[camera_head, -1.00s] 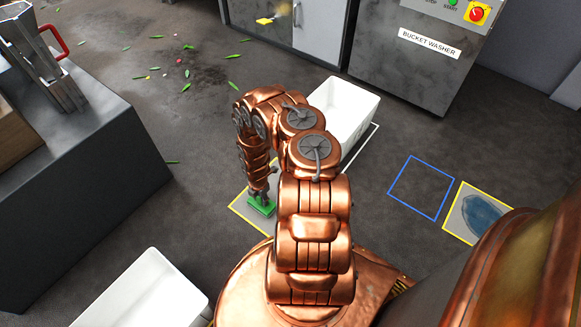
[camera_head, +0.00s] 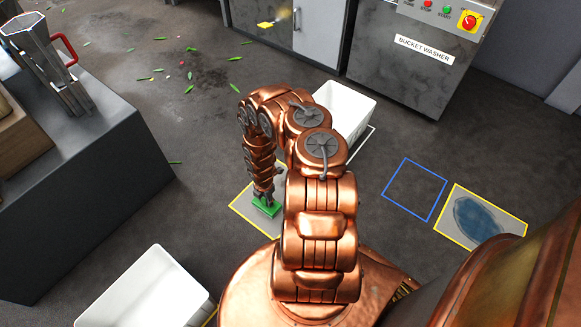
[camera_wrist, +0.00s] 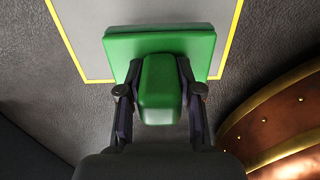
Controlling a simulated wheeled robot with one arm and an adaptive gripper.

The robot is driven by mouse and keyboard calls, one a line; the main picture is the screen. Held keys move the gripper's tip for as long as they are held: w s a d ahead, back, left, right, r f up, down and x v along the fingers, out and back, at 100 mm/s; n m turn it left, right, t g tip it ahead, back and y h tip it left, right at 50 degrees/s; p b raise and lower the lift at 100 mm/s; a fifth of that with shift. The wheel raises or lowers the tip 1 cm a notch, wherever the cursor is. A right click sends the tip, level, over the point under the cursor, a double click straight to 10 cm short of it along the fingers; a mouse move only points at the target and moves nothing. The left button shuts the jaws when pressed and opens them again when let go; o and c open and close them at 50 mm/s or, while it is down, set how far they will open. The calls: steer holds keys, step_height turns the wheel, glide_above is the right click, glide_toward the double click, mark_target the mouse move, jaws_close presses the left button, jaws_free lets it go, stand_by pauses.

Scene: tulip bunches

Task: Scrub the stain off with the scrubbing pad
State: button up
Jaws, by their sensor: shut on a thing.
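The green scrubbing pad (camera_head: 266,208) is in my gripper (camera_head: 264,193), over a grey floor patch outlined in yellow (camera_head: 243,204). In the wrist view my gripper (camera_wrist: 160,92) is shut on the block-like handle of the pad (camera_wrist: 160,42), with a finger on each side. I cannot tell whether the pad touches the floor. The blue stain (camera_head: 478,217) lies on another yellow-outlined patch at the right, well away from the pad. My body partly hides the near edge of that patch.
A blue-outlined square (camera_head: 415,189) lies empty on the floor left of the stain. A white bin (camera_head: 345,103) stands behind my arm, another (camera_head: 150,290) at front left. The bucket washer (camera_head: 415,60) stands at the back. A dark counter (camera_head: 80,200) is at left.

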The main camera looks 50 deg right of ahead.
steer(key=shift+r+p, duration=1.4)
steer(key=shift+r, duration=0.25)
steer(key=shift+d, duration=0.1)
